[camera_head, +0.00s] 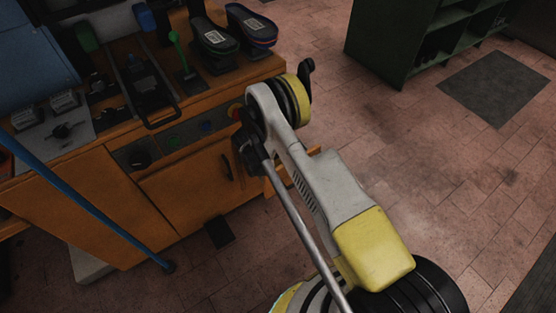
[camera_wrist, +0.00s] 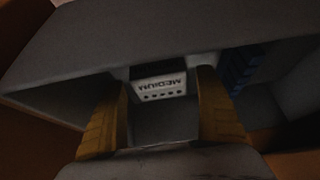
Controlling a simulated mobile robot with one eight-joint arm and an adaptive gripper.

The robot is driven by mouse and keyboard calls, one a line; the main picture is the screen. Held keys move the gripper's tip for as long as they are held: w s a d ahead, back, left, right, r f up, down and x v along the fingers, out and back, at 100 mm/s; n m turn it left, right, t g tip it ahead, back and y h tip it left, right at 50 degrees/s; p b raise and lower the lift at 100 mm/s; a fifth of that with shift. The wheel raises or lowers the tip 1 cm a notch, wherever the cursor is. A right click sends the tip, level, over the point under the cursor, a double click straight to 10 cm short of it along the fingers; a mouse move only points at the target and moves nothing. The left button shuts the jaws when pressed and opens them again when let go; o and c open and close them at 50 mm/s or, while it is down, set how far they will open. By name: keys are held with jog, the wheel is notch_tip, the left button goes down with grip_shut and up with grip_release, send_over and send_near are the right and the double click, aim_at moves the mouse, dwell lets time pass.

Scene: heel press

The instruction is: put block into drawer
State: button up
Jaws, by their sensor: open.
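In the wrist view, a pale block face (camera_wrist: 160,86) marked MEDIUM, upside down, shows between the two fingers of my gripper (camera_wrist: 163,105). The fingers are yellow-orange and open, one on each side of the block face. I cannot tell whether either touches it. The block and fingertips are inside a grey box-like space that appears to be the drawer (camera_wrist: 165,52). A dark blue ribbed piece (camera_wrist: 243,68) lies to the right in it. In the head view my arm hides the gripper and block; an orange edge, perhaps the drawer front, sticks out beside the arm.
In the head view, an orange cabinet (camera_head: 190,190) carries a press and two dark shoes (camera_head: 250,32). A blue pole (camera_head: 85,205) crosses the left. A green shelf (camera_head: 400,45) stands at the back; tiled floor (camera_head: 470,180) is open at right.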

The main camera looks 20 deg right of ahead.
jog(key=p+v, duration=0.4)
jog(key=v, duration=0.7)
jog(key=s+d+r+n+t+y, duration=0.1)
jog(key=s+d+r+n+y, duration=0.2)
jog(key=r, duration=1.3)
jog(key=s+r+n+t, duration=0.15)
jog(key=r+n, duration=0.25)
jog(key=r, duration=1.1)
jog(key=s+d+r+n+t+y, duration=0.1)
jog(key=s+r+n, duration=0.2)
jog(key=s, duration=0.8)
jog(key=s+d+r+n+t+y, duration=0.1)
jog(key=s+r+n, duration=0.3)
jog(key=s, duration=0.8)
notch_tip(320, 180, up, 3)
jog(key=shift+f+t+y, duration=0.1)
jog(key=shift+t+y, duration=0.3)
jog(key=shift+t, duration=0.05)
jog(key=shift+d, duration=0.1)
